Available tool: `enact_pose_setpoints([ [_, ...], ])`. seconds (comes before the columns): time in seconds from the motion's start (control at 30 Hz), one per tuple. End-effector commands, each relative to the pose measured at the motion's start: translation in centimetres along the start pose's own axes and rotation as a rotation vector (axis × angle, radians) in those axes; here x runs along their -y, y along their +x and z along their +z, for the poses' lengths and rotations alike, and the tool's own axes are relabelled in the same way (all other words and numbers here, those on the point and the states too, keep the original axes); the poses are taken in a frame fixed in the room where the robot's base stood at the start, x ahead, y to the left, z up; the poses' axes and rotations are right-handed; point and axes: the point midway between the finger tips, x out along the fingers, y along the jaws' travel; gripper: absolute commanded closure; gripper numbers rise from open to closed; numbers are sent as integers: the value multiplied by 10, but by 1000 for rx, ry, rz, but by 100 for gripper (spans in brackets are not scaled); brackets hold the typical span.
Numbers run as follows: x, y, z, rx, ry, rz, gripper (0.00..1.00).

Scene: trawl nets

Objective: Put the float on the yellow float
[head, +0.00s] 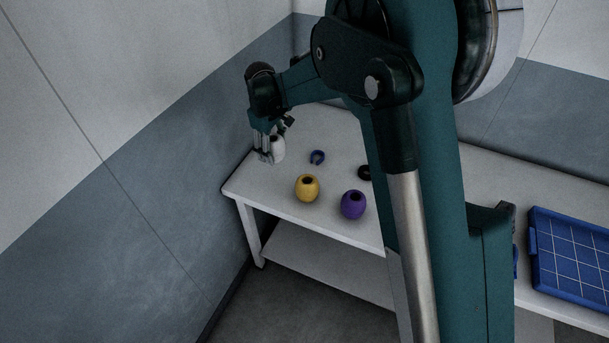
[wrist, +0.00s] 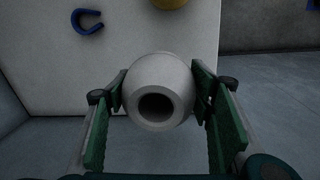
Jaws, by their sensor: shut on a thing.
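The white float (head: 278,148) is a rounded barrel with a hole in its end. My gripper (head: 268,153) is shut on it near the left end of the table. In the wrist view the white float (wrist: 160,88) sits between the two fingers of my gripper (wrist: 160,95), its dark hole facing the camera. The yellow float (head: 307,188) stands upright on the table, hole up, to the right of and nearer than my gripper. Only an edge of the yellow float (wrist: 169,3) shows at the top of the wrist view. I cannot tell whether the white float touches the table.
A purple float (head: 353,204) stands right of the yellow one. A blue shackle-like piece (head: 317,157) lies behind the yellow float. A black round thing (head: 365,173) is partly hidden by my arm. A blue gridded crate (head: 572,255) is at the far right. Walls border the table (head: 285,203).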

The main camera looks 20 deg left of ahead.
Motion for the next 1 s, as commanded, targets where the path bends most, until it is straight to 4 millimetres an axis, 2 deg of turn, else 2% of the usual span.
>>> enact_pose_setpoints([
  [0.03,-3,-12,14,1,8,0,61],
  [0.3,-6,-46,84,4,40,-1,61],
  [0.5,-5,-62,122,5,58,-1,61],
  [0.7,-4,-69,140,6,66,-1,61],
  [1.0,-4,-69,143,6,67,-1,61],
])
